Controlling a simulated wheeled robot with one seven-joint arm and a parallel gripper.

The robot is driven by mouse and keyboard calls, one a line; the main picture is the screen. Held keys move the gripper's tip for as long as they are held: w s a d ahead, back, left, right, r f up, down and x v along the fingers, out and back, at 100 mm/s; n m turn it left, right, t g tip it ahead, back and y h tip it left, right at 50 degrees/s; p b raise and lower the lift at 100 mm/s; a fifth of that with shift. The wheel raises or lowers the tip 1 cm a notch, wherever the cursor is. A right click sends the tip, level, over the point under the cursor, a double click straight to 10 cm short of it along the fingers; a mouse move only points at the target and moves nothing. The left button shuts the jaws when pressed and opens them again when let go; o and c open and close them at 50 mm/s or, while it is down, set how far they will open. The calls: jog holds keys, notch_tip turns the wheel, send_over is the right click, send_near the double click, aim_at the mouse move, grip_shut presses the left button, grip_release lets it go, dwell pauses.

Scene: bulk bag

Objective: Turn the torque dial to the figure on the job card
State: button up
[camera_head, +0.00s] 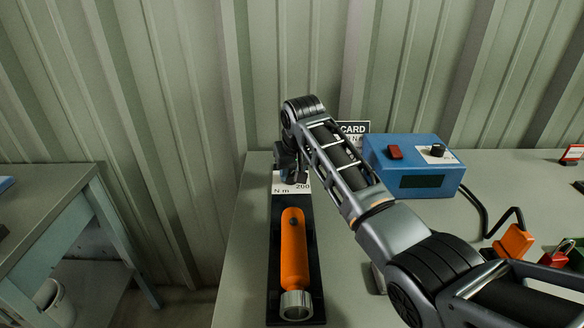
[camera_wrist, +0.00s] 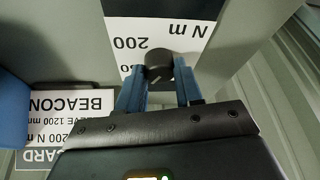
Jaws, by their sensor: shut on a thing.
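The torque dial (camera_wrist: 158,64) is a dark round knob in the wrist view. My gripper (camera_wrist: 160,82) is shut on it, one blue finger on each side. The white scale plate (camera_wrist: 125,28) beside it reads "200" and "N m", upside down there; another figure is partly covered by the dial. In the head view my gripper (camera_head: 291,172) is over the plate (camera_head: 284,188), and the dial cannot be made out clearly. The job card (camera_head: 355,128) stands behind my arm, mostly hidden.
An orange-handled tool (camera_head: 294,250) lies on a black base (camera_head: 314,270) in front of the plate. A blue box (camera_head: 413,181) with a red switch, black knob and dark display stands right of my arm. An orange block (camera_head: 513,241) and padlocks lie farther right. A corrugated wall is behind.

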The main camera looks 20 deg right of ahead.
dwell(0.4)
jog(key=o, duration=1)
jog(key=shift+r, duration=0.1)
jog(key=shift+v, duration=3.85)
jog(key=shift+a, duration=0.1)
